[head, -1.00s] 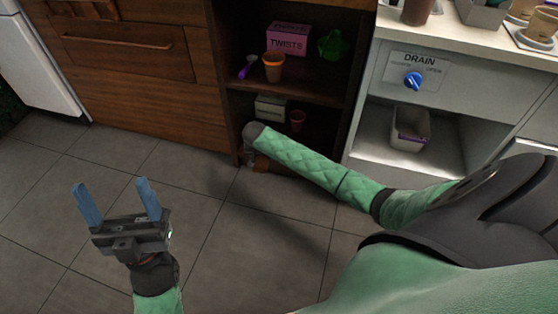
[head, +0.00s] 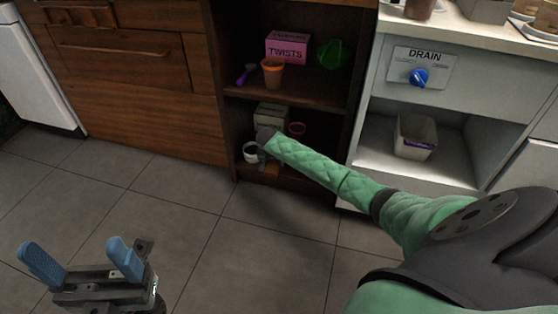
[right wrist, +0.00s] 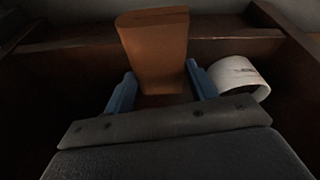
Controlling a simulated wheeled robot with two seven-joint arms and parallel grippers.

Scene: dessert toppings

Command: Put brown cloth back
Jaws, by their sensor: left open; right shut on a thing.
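The brown cloth (right wrist: 155,45) looks like a folded brown block in the right wrist view, standing up between the blue fingers of my right gripper (right wrist: 161,82). My right gripper is shut on it, inside the low part of the dark wooden cabinet. In the head view a small brown part of the cloth (head: 272,170) shows below my right wrist, near the bottom shelf; most of it is hidden. I cannot tell whether it touches the shelf. My left gripper (head: 82,258) is open and empty above the floor at the lower left.
A white round container (right wrist: 240,77) lies close right of the cloth in the right wrist view. A pale box (head: 271,115) and a reddish cup (head: 297,129) are behind on the bottom shelf. Above are an orange cup (head: 272,72) and pink box (head: 288,47).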

